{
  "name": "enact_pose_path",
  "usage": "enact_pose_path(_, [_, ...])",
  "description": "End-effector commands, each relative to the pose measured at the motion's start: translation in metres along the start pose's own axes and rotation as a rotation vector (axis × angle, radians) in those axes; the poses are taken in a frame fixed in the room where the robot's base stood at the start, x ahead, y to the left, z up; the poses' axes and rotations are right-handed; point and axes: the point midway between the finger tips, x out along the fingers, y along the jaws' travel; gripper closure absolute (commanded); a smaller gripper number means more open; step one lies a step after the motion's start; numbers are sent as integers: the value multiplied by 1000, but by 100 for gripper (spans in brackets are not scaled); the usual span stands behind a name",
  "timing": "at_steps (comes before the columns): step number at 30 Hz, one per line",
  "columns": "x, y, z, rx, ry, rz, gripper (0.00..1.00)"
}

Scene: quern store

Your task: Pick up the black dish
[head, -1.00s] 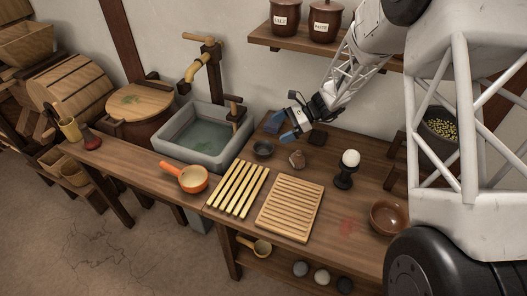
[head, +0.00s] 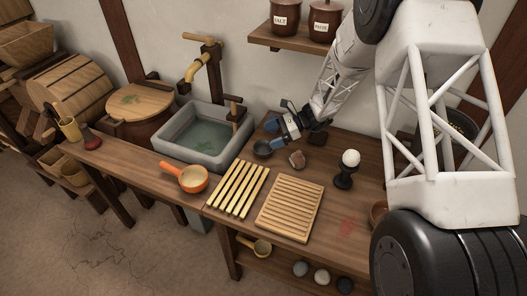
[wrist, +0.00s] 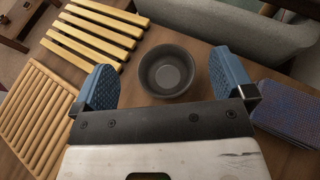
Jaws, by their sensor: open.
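The black dish (wrist: 167,70) is a small dark round bowl. In the wrist view it stands upright and empty on the wooden table, between and just ahead of my two blue fingertips. My gripper (wrist: 165,84) is open with nothing held; neither finger visibly touches the dish. In the head view the dish (head: 262,149) is partly hidden behind my gripper (head: 272,136), which is close to it near the basin.
A grey stone basin (head: 168,146) stands behind the dish. A yellow slatted rack (head: 238,188) and a ridged wooden board (head: 290,208) lie in front. A brown lump (head: 297,159) and an egg on a black stand (head: 344,178) are to the right.

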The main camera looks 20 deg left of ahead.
Motion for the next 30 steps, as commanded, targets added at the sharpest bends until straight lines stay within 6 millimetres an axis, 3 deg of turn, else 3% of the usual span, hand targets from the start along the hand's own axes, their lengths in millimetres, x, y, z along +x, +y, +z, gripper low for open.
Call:
enact_pose_path(6, [7,0,-16,1,0,0,0])
enact_pose_path(22, [10,0,-23,1,0,1,0])
enact_pose_path(30, [19,0,-47,1,1,1,0])
